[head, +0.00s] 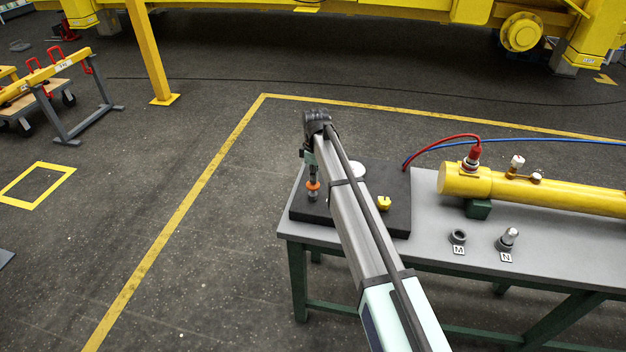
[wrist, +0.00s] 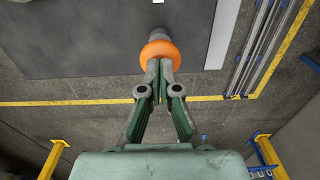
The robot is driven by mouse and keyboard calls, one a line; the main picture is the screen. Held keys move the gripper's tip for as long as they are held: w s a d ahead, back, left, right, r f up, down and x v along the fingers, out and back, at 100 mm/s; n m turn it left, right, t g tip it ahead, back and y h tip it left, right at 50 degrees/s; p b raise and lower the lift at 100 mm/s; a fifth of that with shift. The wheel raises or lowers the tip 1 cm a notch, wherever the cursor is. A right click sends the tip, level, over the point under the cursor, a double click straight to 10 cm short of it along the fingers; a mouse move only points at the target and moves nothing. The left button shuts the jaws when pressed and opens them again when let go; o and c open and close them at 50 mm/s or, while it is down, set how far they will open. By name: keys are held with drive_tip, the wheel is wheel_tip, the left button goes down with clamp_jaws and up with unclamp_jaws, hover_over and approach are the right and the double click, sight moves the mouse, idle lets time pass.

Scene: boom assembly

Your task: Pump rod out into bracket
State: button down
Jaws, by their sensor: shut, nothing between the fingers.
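My gripper (wrist: 162,85) is shut, with its green fingers together in the wrist view. Its tips are at an orange knob or ring (wrist: 158,50) on a grey stem. The orange piece also shows in the head view (head: 313,185), at the left end of the dark mat. My arm covers part of the mat. A yellow cylinder (head: 560,193) lies on the table at the right, with a red hose and a blue hose near its left end. I see no rod out of the cylinder. A small yellow piece (head: 384,203) on the mat may be the bracket; I cannot tell.
The dark mat (head: 398,222) lies on the grey table (head: 420,250). A ring fitting (head: 458,237) by label M and a fitting (head: 508,239) by label N stand near the front edge. A green block (head: 478,208) sits under the cylinder.

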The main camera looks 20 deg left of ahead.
wheel_tip(320, 180, up, 11)
drive_tip(key=b, duration=0.3)
drive_tip(key=shift+b, duration=0.4)
drive_tip(key=shift+d+r, duration=0.1)
idle(0.7)
